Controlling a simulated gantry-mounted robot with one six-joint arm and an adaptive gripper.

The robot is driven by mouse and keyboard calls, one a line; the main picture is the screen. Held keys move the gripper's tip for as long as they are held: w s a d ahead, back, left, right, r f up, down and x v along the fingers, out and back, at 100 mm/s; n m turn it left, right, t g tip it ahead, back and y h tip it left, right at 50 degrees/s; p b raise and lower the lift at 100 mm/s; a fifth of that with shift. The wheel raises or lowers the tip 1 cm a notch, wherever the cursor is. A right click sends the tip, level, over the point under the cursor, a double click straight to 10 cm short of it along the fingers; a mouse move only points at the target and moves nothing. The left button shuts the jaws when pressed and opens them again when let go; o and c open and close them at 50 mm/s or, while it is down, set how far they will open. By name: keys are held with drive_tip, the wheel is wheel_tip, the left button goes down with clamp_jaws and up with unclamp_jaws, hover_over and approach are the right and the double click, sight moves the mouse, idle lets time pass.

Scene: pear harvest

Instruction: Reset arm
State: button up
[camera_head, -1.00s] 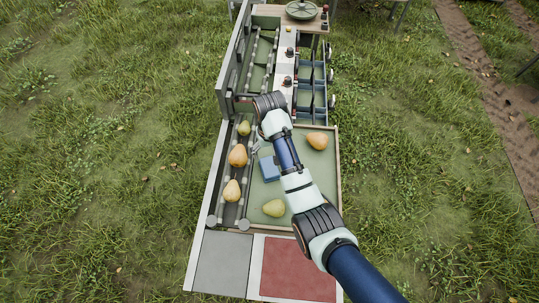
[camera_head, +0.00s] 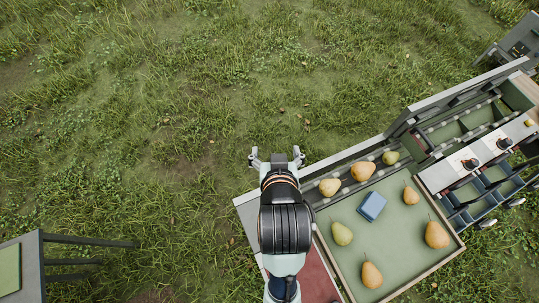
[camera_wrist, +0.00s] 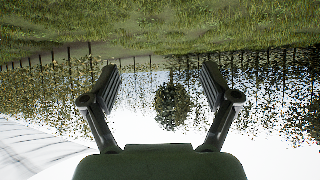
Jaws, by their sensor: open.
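My gripper (camera_head: 276,158) is at the middle of the head view, with its fingers spread over grass just left of the sorting table's upper left corner. It is open and empty. In the wrist view my gripper (camera_wrist: 160,85) also shows open, with nothing between its fingers but distant grass, fence and sky. My arm is seen nearly end on and covers part of the table's left end.
The green tray (camera_head: 393,262) holds several pears and a blue block (camera_head: 371,206). More pears, such as this one (camera_head: 362,171), lie on the roller lane. Blue bins (camera_head: 470,205) stand right. A grey stand (camera_head: 30,270) is lower left. Open grass lies above.

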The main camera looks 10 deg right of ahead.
drive_tip(key=s+a+r+n+t+y, duration=0.1)
drive_tip(key=s+a+r+n+t, duration=0.15)
drive_tip(key=a+r, duration=0.3)
wheel_tip(320, 180, up, 17)
drive_tip(key=p, duration=1.7)
drive_tip(key=shift+s+f+m, duration=0.15)
drive_tip(key=shift+m, duration=0.3)
drive_tip(key=shift+g, duration=0.25)
